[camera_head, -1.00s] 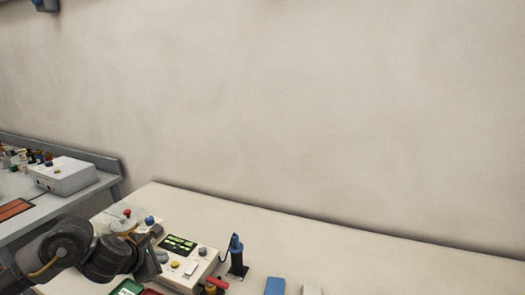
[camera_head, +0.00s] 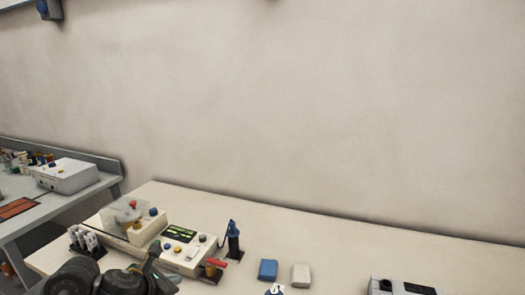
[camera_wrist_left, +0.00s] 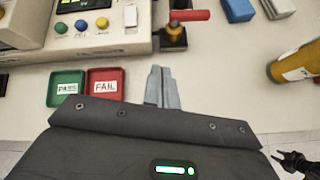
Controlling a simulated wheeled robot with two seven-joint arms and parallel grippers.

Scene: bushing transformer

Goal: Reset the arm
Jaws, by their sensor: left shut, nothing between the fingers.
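My left arm comes in low at the bottom left of the head view, with the left gripper (camera_head: 160,281) at the bottom edge, in front of the tester box (camera_head: 181,244). In the left wrist view the left gripper (camera_wrist_left: 162,88) has its two grey fingers together with nothing between them. The fingers are over the bare table top, just right of the red FAIL tray (camera_wrist_left: 105,84) and the green PASS tray (camera_wrist_left: 67,88). My right gripper cannot be made out in the head view.
The white table (camera_head: 340,240) also holds a blue-topped upright tool (camera_head: 233,240), a blue block (camera_head: 268,269), a pale block (camera_head: 301,275) and a dark-topped device (camera_head: 400,287). A yellow cylinder (camera_wrist_left: 295,66) shows in the wrist view. A grey bench (camera_head: 100,170) stands at left.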

